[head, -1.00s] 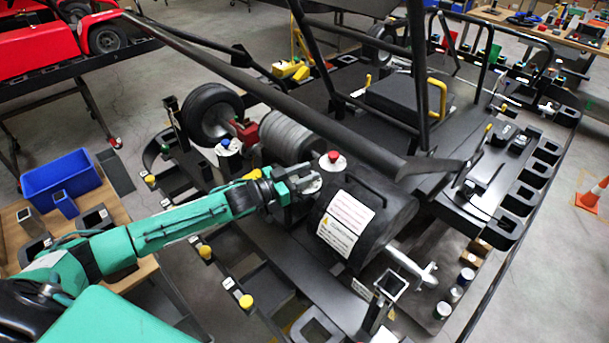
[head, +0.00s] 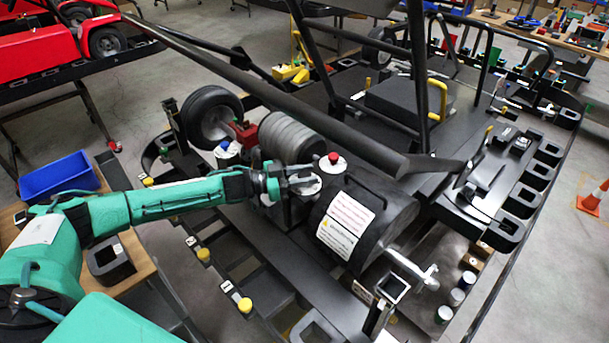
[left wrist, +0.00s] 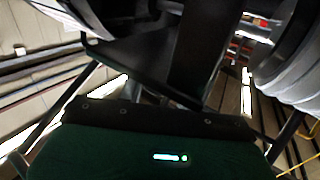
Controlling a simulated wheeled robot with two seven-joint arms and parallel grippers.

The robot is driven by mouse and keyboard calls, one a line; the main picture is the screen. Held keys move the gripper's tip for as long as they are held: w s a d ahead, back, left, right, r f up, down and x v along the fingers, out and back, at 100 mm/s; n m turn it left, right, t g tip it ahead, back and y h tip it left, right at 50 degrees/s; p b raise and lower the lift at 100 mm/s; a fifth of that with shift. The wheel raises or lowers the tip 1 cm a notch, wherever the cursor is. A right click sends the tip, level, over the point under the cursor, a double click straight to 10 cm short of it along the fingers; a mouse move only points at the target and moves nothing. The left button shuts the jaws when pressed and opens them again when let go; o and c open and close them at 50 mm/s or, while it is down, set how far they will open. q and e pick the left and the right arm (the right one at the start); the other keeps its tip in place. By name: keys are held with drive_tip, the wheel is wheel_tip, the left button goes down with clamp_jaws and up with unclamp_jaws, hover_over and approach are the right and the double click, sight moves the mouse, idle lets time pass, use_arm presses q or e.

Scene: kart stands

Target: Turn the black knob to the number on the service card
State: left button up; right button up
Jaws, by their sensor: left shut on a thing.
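My left gripper (head: 282,184) is at a pale round dial plate (head: 306,186) on the kart, beside the black drum. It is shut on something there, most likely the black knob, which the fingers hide. The dial's numbers are too small to read. Two white labels with print, an upper one (head: 351,213) and a lower one with a yellow triangle (head: 337,238), are on the black drum (head: 390,225). I cannot read them or tell whether either is the service card. The left wrist view shows dark kart parts past the gripper's green housing (left wrist: 165,155); no knob is clear there. My right gripper is not in view.
A red button (head: 333,158) stands just behind the dial, and a blue knob (head: 224,146) is to its left. A black bar (head: 270,95) slants above. A ribbed grey cylinder (head: 292,138) and a wheel (head: 212,115) are behind. A blue bin (head: 58,176) is at left.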

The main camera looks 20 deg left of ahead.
use_arm(q)
drive_tip(key=o, duration=0.9)
drive_tip(key=shift+o, duration=0.2)
drive_tip(key=shift+a, duration=0.1)
drive_tip(key=shift+s+a, duration=0.15)
drive_tip(key=shift+a, duration=0.1)
drive_tip(key=b+v, duration=0.5)
drive_tip(key=v, duration=0.8)
drive_tip(key=shift+s, duration=0.15)
